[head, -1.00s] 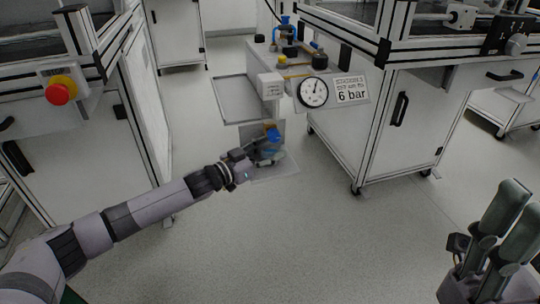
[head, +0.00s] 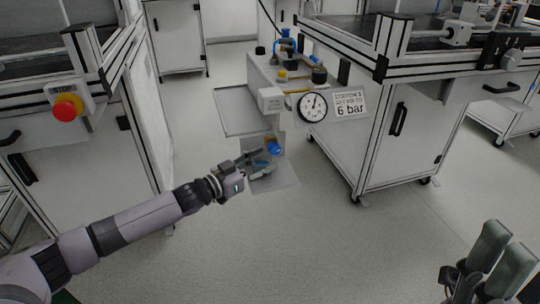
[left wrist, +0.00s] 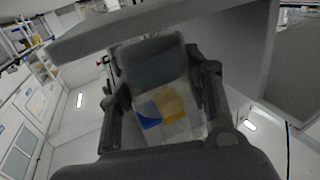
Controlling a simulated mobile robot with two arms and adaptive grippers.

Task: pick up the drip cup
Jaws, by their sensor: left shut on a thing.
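My left gripper (head: 262,165) reaches in from the left to the front of the small station. It is shut on a grey, rounded thing that seems to be the drip cup. In the left wrist view a dark grey block, seemingly the drip cup (left wrist: 155,65), sits between the fingers. A blue and yellow part (head: 273,147) is just above the gripper; it also shows between the fingers in the left wrist view (left wrist: 160,108). Whether it touches the cup I cannot tell. My right gripper (head: 503,255) is at the lower right, empty, its fingers apart.
A pressure gauge (head: 312,107) and a "6 bar" sign (head: 350,104) stand above and right of my left gripper. A grey plate (head: 285,180) lies below it. A white cabinet (head: 385,150) is to the right, another bench with a red stop button (head: 66,108) to the left. The floor in front is clear.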

